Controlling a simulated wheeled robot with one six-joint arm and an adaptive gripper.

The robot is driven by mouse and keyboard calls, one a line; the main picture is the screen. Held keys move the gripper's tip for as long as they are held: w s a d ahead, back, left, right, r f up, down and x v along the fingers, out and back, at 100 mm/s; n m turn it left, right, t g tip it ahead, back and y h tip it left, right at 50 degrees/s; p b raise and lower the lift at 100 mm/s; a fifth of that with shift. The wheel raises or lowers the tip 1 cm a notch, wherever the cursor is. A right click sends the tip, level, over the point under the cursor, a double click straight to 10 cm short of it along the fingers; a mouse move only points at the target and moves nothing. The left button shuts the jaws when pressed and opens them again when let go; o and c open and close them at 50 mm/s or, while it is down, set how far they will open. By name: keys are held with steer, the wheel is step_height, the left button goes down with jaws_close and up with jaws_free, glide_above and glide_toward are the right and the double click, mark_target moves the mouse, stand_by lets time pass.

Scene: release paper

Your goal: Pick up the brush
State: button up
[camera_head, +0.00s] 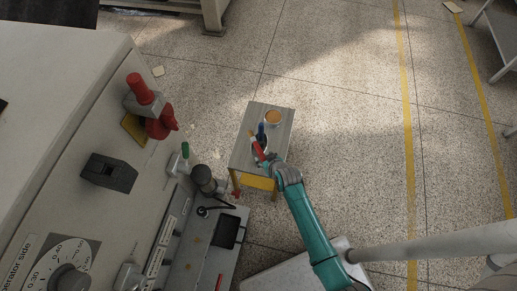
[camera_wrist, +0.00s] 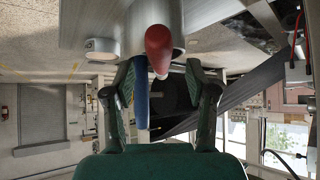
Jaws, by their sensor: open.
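A small stool-like table (camera_head: 243,160) with a grey top and yellow lower part stands on the floor. On it lie a red-handled object (camera_head: 257,149) and a blue object (camera_head: 261,131); which one is the brush I cannot tell. My gripper (camera_head: 270,162) is at the table's near right edge, close to the red object. In the wrist view my gripper (camera_wrist: 165,78) is open, its fingers spread either side. The red handle (camera_wrist: 158,45) and the blue handle (camera_wrist: 141,92) show between the fingers, with no visible grip on either. Their far ends are hidden.
A round orange-topped container (camera_head: 273,116) stands at the table's back; a round container also shows in the wrist view (camera_wrist: 101,48). A large machine (camera_head: 120,190) with knobs and levers fills the left. The floor right of the table is clear up to the yellow lines.

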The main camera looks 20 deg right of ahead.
mark_target(262, 155)
steer(key=shift+x, duration=1.45)
jaws_close()
steer(key=shift+r, duration=0.2)
